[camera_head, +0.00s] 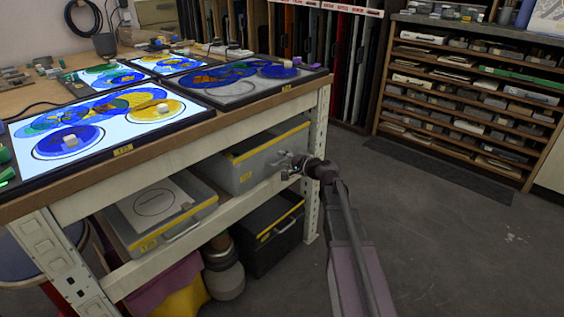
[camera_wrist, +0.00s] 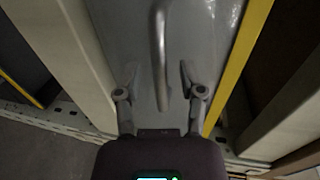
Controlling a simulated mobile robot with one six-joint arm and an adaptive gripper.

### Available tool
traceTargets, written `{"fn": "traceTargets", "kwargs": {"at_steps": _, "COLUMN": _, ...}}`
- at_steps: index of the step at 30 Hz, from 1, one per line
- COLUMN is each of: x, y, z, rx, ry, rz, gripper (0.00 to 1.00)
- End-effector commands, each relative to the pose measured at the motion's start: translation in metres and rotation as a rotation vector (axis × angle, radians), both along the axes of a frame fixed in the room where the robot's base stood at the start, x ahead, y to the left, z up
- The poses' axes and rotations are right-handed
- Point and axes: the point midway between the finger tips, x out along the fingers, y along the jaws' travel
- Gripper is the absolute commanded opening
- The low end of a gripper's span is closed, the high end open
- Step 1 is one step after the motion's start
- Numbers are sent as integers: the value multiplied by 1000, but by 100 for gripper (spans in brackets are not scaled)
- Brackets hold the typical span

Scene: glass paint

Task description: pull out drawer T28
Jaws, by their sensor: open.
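A grey drawer (camera_head: 252,165) with a yellow top edge sits on the shelf under the light table, on the right. A yellow label shows on its front, but I cannot read it as T28. In the wrist view, the grey drawer front (camera_wrist: 205,30) carries a metal bar handle (camera_wrist: 160,45). My gripper (camera_head: 288,163) is at the right part of this front. In the wrist view, my gripper (camera_wrist: 159,82) is open, with one finger on each side of the handle's near end. I cannot tell whether the fingers touch it.
Another grey drawer (camera_head: 205,212) with a pale sheet sits lower left. A black bin (camera_head: 275,240) stands on the floor below. A white table leg (camera_head: 313,190) is close beside my gripper. The floor (camera_head: 440,250) to the right is clear, up to a shelf rack (camera_head: 455,105).

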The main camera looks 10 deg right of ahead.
Motion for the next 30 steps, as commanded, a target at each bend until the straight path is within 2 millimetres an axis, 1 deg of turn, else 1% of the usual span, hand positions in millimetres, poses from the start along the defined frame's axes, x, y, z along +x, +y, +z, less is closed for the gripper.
{"fn": "traceTargets", "kwargs": {"at_steps": 8, "x": 0, "y": 0, "z": 0, "rx": 0, "ry": 0, "rz": 0, "gripper": 51}}
{"fn": "traceTargets", "kwargs": {"at_steps": 9, "x": 0, "y": 0, "z": 0, "rx": 0, "ry": 0, "rz": 0, "gripper": 39}}
{"fn": "traceTargets", "kwargs": {"at_steps": 11, "x": 0, "y": 0, "z": 0, "rx": 0, "ry": 0, "rz": 0, "gripper": 21}}
{"fn": "traceTargets", "kwargs": {"at_steps": 12, "x": 0, "y": 0, "z": 0, "rx": 0, "ry": 0, "rz": 0, "gripper": 9}}
{"fn": "traceTargets", "kwargs": {"at_steps": 13, "x": 0, "y": 0, "z": 0, "rx": 0, "ry": 0, "rz": 0, "gripper": 0}}
{"fn": "traceTargets", "kwargs": {"at_steps": 17, "x": 0, "y": 0, "z": 0, "rx": 0, "ry": 0, "rz": 0, "gripper": 0}}
{"fn": "traceTargets", "kwargs": {"at_steps": 18, "x": -1, "y": 11, "z": 0, "rx": -1, "ry": -1, "rz": 4, "gripper": 0}}
{"fn": "traceTargets", "kwargs": {"at_steps": 20, "x": 0, "y": 5, "z": 0, "rx": 0, "ry": 0, "rz": 1, "gripper": 0}}
{"fn": "traceTargets", "kwargs": {"at_steps": 30, "x": 7, "y": -5, "z": 0, "rx": -1, "ry": 1, "rz": 4, "gripper": 0}}
